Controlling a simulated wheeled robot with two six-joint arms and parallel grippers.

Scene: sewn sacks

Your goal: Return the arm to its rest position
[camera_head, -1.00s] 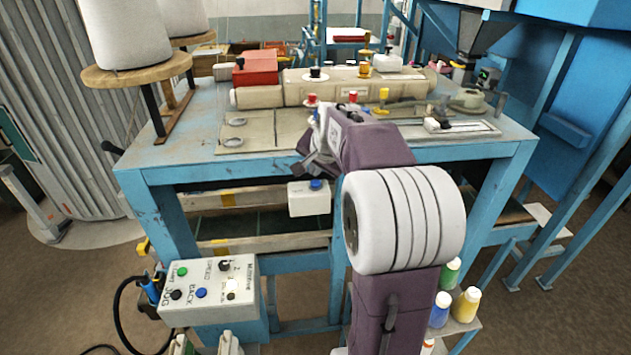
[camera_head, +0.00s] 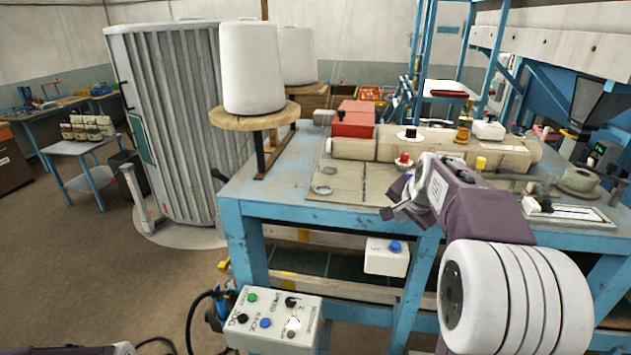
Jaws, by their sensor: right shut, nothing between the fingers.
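My right arm comes in from the lower right, with its white banded joint low in the picture. Its right gripper (camera_head: 403,203) is shut and empty, in front of the near edge of the blue sewing table (camera_head: 290,205). The fingers point left and are partly hard to make out against the table. A small piece of my left arm seems to show at the bottom left edge; its gripper is out of view.
A control box (camera_head: 272,317) with coloured buttons stands below the table's left front. A white box with a blue button (camera_head: 386,257) hangs under the table edge. White thread cones (camera_head: 250,68) stand on wooden discs. Open floor (camera_head: 90,270) lies left.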

